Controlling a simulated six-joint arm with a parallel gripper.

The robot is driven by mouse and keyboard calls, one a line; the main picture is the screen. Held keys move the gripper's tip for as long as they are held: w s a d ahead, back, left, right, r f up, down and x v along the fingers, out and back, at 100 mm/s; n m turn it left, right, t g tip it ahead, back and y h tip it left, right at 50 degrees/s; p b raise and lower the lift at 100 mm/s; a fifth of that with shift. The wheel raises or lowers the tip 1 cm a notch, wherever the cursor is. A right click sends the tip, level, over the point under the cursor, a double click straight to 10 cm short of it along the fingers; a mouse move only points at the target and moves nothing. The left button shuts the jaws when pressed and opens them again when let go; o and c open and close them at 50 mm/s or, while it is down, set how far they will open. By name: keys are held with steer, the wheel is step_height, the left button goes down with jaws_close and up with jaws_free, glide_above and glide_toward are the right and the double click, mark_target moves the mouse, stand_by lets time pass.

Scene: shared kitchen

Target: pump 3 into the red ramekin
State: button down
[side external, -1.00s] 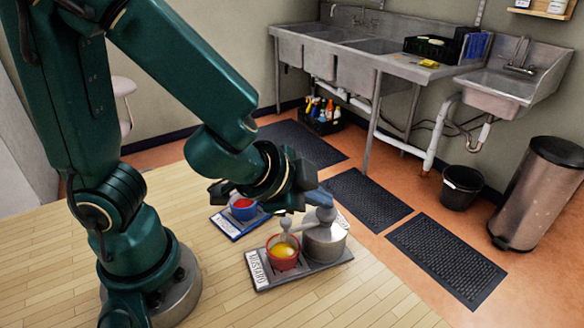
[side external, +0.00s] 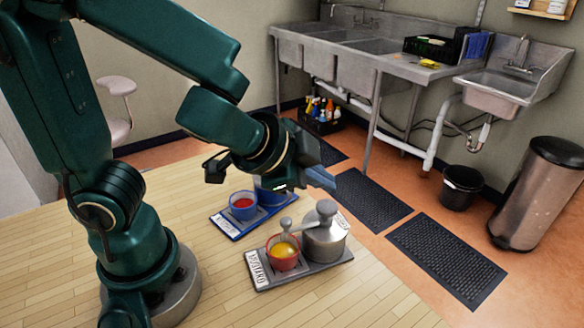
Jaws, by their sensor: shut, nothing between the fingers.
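The red ramekin (side external: 283,262) stands on a dark grey tray (side external: 300,277) with a white label that appears to read MUSTARD. Yellow sauce (side external: 284,250) shows inside it. A metal pump dispenser (side external: 325,240) stands on the same tray, right of the ramekin. Its round knob (side external: 326,208) is on top, and its spout (side external: 286,224) reaches out over the ramekin. My gripper (side external: 326,184) is shut and empty. It is in the air above the dispenser, with a gap between its tips and the knob in the picture.
Behind, a blue tray (side external: 226,228) holds a blue ramekin (side external: 243,207) with red sauce and a blue dispenser (side external: 270,194), partly hidden by my gripper. The wooden table (side external: 350,300) is clear in front. Sinks (side external: 355,55), floor mats and bins stand beyond the table.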

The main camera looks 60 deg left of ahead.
steer(key=shift+r, duration=2.5)
steer(key=a+r+n, duration=0.1)
steer(key=a+n, duration=0.1)
steer(key=a, duration=0.1)
steer(key=n+g+h, duration=0.1)
steer(key=n+g, duration=0.3)
steer(key=n, duration=0.2)
glide_toward(320, 208)
steer(key=s+a+f, duration=0.1)
steer(key=s+a, duration=0.2)
steer(key=s, duration=0.3)
steer(key=shift+s, duration=0.25)
